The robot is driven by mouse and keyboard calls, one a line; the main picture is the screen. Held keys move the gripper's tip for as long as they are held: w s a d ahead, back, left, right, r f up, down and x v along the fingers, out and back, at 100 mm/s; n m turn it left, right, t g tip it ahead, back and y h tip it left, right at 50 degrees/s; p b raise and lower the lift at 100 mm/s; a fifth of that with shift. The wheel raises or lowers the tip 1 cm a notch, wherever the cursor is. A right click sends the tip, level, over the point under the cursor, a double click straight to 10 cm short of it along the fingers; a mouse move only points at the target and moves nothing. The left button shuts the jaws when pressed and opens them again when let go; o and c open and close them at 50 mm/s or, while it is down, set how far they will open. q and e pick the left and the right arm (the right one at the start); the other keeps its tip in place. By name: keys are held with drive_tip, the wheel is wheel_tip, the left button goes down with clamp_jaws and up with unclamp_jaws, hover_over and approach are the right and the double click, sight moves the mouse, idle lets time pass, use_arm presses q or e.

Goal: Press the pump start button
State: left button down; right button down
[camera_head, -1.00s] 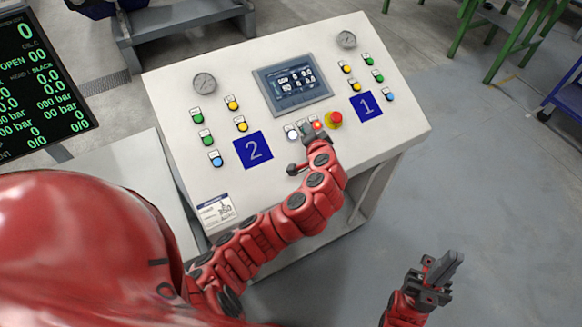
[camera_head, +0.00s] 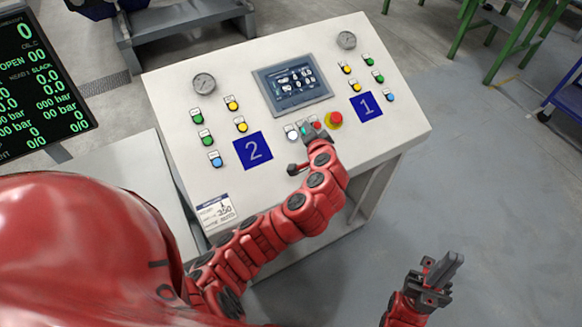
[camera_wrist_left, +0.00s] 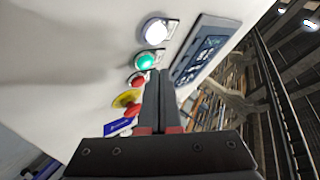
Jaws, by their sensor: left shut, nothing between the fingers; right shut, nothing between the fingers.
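The control panel (camera_head: 290,185) carries a row of buttons below its screen. The row has a white lit button (camera_head: 291,133), a green button (camera_head: 303,129), a red button (camera_head: 317,125) and a red emergency stop (camera_head: 335,118) on yellow. Their labels are not readable. My left gripper (camera_head: 312,133) is shut and empty at this row, partly covering it. In the left wrist view the green button (camera_wrist_left: 146,61) glows, just beyond the closed fingertips (camera_wrist_left: 160,74); I cannot tell whether they touch. My right gripper (camera_head: 450,264) is shut and empty, off the panel's right side.
The screen (camera_head: 292,84) is above the row. A dark display (camera_head: 38,85) is at the left. The floor right of the panel is clear.

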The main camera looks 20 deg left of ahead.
use_arm(q)
drive_tip(key=shift+s+d+r, duration=0.1)
drive_tip(key=shift+r, duration=0.15)
wheel_tip(320, 180, up, 6)
drive_tip(key=s+d+p, duration=0.1)
drive_tip(key=d+p, duration=0.1)
drive_tip(key=shift+s+f, duration=0.25)
drive_tip(key=shift+s, duration=0.05)
idle(2.6)
